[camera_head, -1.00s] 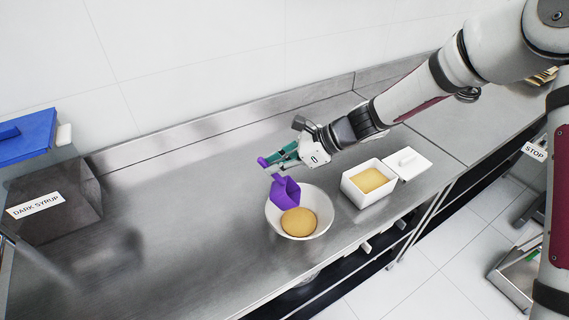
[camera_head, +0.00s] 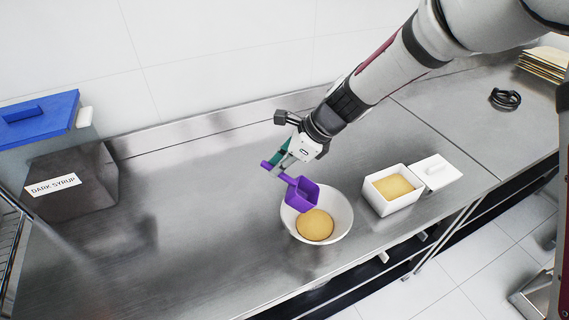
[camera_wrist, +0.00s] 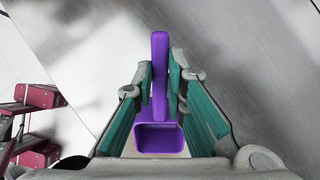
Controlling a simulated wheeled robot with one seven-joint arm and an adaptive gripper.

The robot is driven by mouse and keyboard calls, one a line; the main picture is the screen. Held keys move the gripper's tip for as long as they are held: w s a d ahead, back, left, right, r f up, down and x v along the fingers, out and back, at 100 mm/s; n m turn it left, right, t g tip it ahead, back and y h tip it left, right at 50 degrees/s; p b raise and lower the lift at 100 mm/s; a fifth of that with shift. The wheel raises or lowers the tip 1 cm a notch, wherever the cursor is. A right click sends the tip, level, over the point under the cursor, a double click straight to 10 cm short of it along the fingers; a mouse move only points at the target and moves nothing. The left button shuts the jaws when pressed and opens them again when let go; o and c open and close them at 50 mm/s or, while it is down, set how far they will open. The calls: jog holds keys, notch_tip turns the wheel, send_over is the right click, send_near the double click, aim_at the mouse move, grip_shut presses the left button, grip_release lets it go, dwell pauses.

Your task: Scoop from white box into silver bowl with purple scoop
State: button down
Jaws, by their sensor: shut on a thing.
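My gripper (camera_head: 279,162) is shut on the handle of the purple scoop (camera_head: 302,195). In the wrist view the scoop (camera_wrist: 160,100) has its handle between the two teal fingers (camera_wrist: 161,85). The scoop's cup is over the back left part of the silver bowl (camera_head: 343,233), and its inside looks empty in the wrist view. The bowl holds a mound of tan powder (camera_head: 315,226). The white box (camera_head: 391,206) stands open to the right of the bowl, with tan powder (camera_head: 393,186) inside.
The white lid (camera_head: 437,172) lies beside the box on the right. A dark container labelled DARK SYRUP (camera_head: 80,180) and a blue-lidded bin (camera_head: 40,120) stand at the left. The steel counter (camera_head: 200,210) between them and the bowl is clear. Its front edge runs close by the bowl.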

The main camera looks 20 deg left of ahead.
aim_at(271, 167)
jog(key=shift+s+a+f+h, duration=0.2)
jog(key=shift+a+f+h, duration=0.15)
jog(key=shift+a+h, duration=0.1)
jog(key=shift+s+a+f+h+p, duration=0.2)
jog(key=shift+a+f+h+p, duration=0.45)
jog(key=shift+f+h, duration=0.35)
jog(key=shift+w+a+f+t+h, duration=0.15)
jog(key=shift+f+t+h, duration=0.1)
jog(key=shift+t+h, duration=0.2)
